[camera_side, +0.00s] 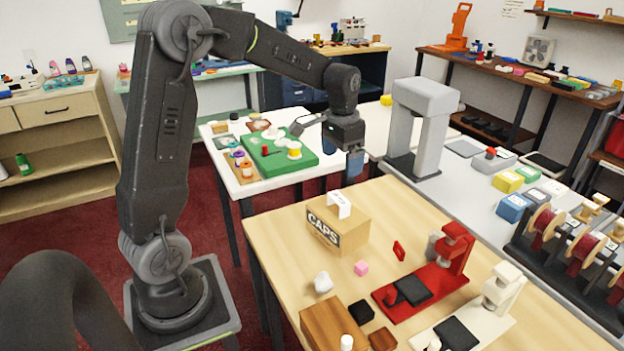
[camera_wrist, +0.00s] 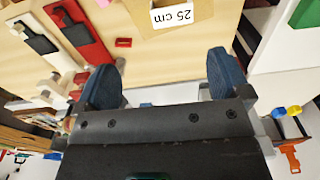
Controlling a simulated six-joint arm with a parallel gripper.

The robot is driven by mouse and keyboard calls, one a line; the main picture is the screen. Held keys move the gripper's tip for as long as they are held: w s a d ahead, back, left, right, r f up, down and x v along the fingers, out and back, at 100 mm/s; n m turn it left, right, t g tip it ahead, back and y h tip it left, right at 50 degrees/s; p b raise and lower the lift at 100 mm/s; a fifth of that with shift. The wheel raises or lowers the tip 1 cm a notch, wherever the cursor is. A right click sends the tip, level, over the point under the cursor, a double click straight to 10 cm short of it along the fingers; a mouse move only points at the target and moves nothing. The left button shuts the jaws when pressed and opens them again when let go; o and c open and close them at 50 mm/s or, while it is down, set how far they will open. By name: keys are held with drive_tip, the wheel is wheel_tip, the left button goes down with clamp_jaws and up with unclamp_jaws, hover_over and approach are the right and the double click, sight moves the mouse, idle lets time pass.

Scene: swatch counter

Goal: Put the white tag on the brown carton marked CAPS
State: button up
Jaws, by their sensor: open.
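The brown carton marked CAPS (camera_side: 356,234) stands on the light wooden table. A white tag (camera_side: 339,204), like a folded card, sits on its top face.
A red press (camera_side: 430,276) and a white press (camera_side: 492,304) stand to the right. A tall grey stand (camera_side: 423,118) rises behind.

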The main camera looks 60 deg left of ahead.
drive_tip(key=s+d+r+t, duration=0.2)
drive_tip(key=s+d+r, duration=0.1)
drive_tip(key=s+d, duration=0.4)
drive_tip(key=s+d+r+t, duration=0.3)
drive_tip(key=s+d, duration=0.5)
drive_tip(key=s, duration=0.5)
drive_tip(key=shift+r, duration=0.15)
